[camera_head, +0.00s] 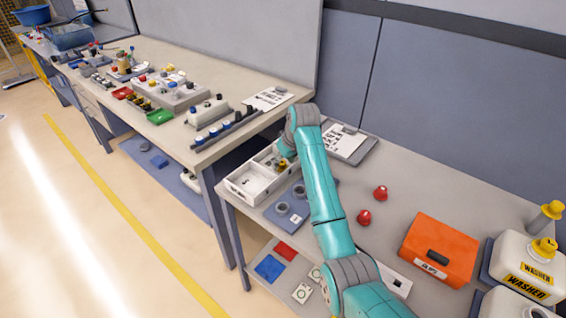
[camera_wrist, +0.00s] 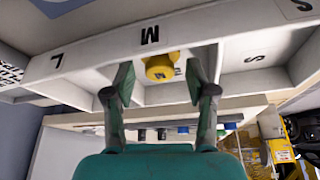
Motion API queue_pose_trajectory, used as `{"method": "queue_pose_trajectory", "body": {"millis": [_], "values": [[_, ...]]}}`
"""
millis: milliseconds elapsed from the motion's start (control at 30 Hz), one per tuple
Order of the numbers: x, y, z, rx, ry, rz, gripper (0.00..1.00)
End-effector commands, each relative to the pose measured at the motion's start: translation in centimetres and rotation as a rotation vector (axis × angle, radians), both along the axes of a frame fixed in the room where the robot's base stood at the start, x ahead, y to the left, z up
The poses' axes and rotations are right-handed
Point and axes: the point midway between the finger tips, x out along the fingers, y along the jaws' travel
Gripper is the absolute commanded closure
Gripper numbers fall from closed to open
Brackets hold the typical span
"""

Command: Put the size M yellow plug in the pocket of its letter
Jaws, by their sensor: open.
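A yellow plug (camera_wrist: 161,66) shows in the wrist view between the two fingers of my gripper (camera_wrist: 159,80). It sits at the compartment marked M of a white divided tray (camera_wrist: 95,62), and a small mark on it is too blurred to read. Both fingers are spread with a small gap to the plug. Whether the plug rests on the pocket floor cannot be told. In the head view the tray (camera_head: 243,187) lies near the bench's left edge, and my gripper (camera_head: 284,152) is over its far part, partly hidden by my arm.
Compartments marked L and S flank M. A blue-grey block with grey rings (camera_head: 283,207) lies in front of the tray. Two red knobs (camera_head: 364,217), an orange box (camera_head: 438,250) and white jugs (camera_head: 526,266) stand to the right. A clipboard (camera_head: 345,143) lies behind my arm.

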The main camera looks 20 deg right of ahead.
Motion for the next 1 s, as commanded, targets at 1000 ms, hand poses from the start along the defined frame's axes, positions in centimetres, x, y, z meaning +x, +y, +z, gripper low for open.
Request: {"method": "queue_pose_trajectory", "body": {"millis": [1000], "values": [[-4.1, -1.6, 10.5, 0.000, 0.001, 0.000, 0.44]]}}
